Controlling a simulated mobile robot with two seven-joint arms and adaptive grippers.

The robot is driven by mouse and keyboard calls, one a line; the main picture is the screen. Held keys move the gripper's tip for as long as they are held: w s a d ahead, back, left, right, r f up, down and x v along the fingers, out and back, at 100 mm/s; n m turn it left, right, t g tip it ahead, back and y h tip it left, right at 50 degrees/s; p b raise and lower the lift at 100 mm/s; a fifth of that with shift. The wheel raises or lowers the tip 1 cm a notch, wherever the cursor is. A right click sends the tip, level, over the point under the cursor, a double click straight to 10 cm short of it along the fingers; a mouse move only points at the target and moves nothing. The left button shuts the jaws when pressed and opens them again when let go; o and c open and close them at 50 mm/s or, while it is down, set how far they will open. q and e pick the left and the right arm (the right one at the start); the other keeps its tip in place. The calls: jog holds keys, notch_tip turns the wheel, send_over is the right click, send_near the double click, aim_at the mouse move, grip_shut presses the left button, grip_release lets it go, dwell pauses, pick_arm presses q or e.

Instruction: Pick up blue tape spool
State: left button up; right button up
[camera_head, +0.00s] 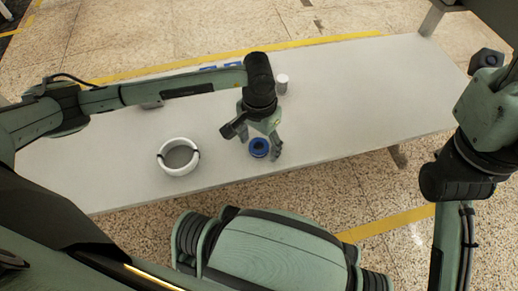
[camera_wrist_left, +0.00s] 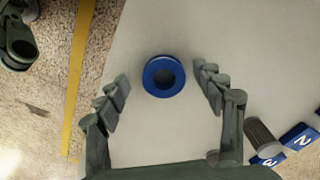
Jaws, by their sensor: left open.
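The blue tape spool (camera_head: 259,147) is a round blue ring with a dark centre hole. It lies flat on the light grey table (camera_head: 340,110), near the table's front edge. My left gripper (camera_head: 262,143) is over the spool, its fingers spread. In the left wrist view, the spool (camera_wrist_left: 164,76) shows just beyond and between the two open fingers (camera_wrist_left: 162,90), with gaps on both sides. I cannot tell the gripper's exact height above it. My right arm is at the right of the head view, but its fingertips are not visible.
A white ring-shaped roll (camera_head: 178,157) lies on the table to the left. A small grey-white cylinder (camera_head: 282,84) stands behind my left gripper. Blue numbered blocks (camera_wrist_left: 299,137) lie near a dark cylinder (camera_wrist_left: 262,138) in the wrist view. The table's right half is clear.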

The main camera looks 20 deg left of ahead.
pick_arm(q)
jog(key=shift+w+a+f, duration=0.1)
jog(key=shift+w, duration=0.25)
jog(key=c, duration=1)
